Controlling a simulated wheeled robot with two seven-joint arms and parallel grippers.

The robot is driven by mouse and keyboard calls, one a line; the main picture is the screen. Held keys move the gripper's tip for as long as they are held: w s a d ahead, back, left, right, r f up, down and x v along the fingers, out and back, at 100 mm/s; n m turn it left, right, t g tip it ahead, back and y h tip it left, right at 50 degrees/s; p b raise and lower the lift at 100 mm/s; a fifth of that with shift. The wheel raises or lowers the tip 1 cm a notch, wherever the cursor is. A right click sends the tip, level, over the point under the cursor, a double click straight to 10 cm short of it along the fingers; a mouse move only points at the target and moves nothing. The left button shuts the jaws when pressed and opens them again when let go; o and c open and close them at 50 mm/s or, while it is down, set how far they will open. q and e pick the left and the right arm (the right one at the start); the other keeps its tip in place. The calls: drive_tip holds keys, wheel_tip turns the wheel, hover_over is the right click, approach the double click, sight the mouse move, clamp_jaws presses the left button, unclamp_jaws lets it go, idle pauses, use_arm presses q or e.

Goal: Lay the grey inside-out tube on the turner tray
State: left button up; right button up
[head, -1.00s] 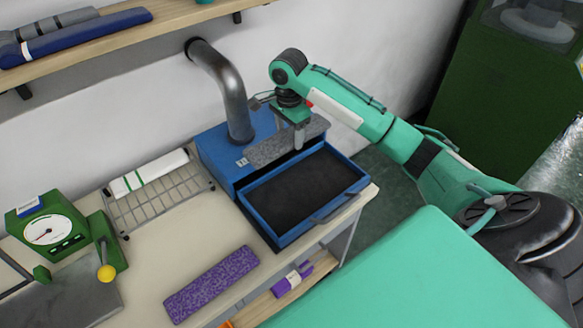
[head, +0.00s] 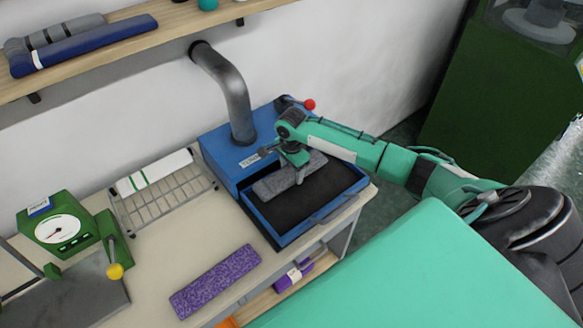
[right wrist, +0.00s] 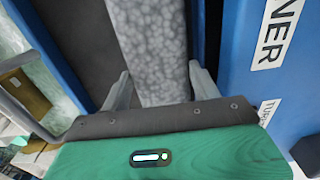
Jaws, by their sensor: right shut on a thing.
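The grey mottled tube (head: 272,184) is over the back part of the blue turner tray (head: 285,238), lying lengthwise along it. It looks low over the black tray floor (head: 318,197); I cannot tell whether it touches. My right gripper (head: 299,178) is shut on the tube. In the right wrist view the tube (right wrist: 152,45) runs between the two fingers (right wrist: 160,88), with the dark tray floor (right wrist: 75,35) beside it. My left gripper is not in view.
The blue turner housing (head: 222,160) with its metal pipe (head: 232,95) stands behind the tray. A wire rack (head: 165,200) with a white, green-striped tube, a purple tube (head: 215,280) and a green dial scale (head: 62,228) are to the left. A shelf (head: 130,50) hangs above.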

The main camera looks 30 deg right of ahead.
sight(292, 172)
drive_tip(key=shift+f, duration=0.1)
drive_tip(key=shift+f, duration=0.25)
drive_tip(key=shift+f, duration=0.2)
drive_tip(key=o, duration=0.9)
drive_tip(key=shift+o, duration=0.2)
drive_tip(key=shift+r, duration=0.3)
wheel_tip(292, 172, up, 13)
drive_tip(key=b, duration=0.2)
drive_tip(key=shift+f, duration=0.2)
drive_tip(key=shift+s+f, duration=0.1)
